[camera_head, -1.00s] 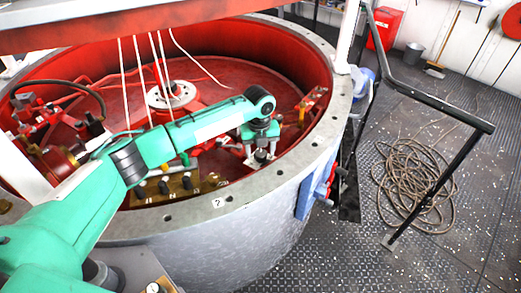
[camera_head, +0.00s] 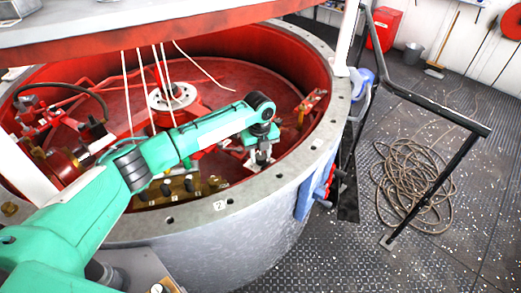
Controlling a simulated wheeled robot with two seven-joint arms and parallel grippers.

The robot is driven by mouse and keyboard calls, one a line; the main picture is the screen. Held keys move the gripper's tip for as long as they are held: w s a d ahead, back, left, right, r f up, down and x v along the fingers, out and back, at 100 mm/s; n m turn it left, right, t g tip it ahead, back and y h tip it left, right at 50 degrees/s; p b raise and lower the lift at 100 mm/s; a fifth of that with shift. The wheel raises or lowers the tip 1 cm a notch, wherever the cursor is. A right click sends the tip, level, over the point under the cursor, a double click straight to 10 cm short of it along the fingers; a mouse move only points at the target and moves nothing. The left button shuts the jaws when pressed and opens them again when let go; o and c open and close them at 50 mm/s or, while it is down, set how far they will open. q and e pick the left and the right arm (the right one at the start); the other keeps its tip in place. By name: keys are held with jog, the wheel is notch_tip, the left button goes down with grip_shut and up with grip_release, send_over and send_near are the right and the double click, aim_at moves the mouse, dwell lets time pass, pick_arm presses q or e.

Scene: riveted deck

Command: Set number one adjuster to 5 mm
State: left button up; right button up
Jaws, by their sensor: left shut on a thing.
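My left arm reaches from the left over the rim of a large round red-lined tub (camera_head: 185,228). Its gripper (camera_head: 262,163) points down inside the tub, close to the near right wall. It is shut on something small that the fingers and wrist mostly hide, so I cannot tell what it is. A brass block (camera_head: 205,186) with several dark knobs stands to the left of the gripper, partly behind my arm. I cannot make out a millimetre scale or be sure which part is the number one adjuster. My right gripper is not in view.
A number 2 plate (camera_head: 219,205) sits on the tub's rim. White cords (camera_head: 128,90) hang from a red-edged overhead slab (camera_head: 150,38). A black handrail (camera_head: 425,97) and coiled rope (camera_head: 412,180) are on the deck at right.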

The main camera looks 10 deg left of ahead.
pick_arm(q)
jog(key=n+p, duration=0.2)
jog(key=shift+r+n+p, duration=0.25)
jog(key=shift+n+p, duration=0.15)
jog(key=n+p, duration=0.2)
jog(key=shift+n, duration=0.4)
jog(key=n+p, duration=0.3)
jog(key=shift+n, duration=0.3)
jog(key=n+p, duration=0.3)
jog(key=n, duration=0.1)
jog(key=shift+n+p, duration=0.3)
jog(key=shift+p, duration=0.05)
jog(key=n+p, duration=0.2)
jog(key=n, duration=0.2)
jog(key=shift+f+p, duration=0.1)
jog(key=shift+p, duration=0.2)
jog(key=shift+f+n+p, duration=0.15)
jog(key=shift+n+p, duration=0.7)
jog(key=shift+n, duration=1.05)
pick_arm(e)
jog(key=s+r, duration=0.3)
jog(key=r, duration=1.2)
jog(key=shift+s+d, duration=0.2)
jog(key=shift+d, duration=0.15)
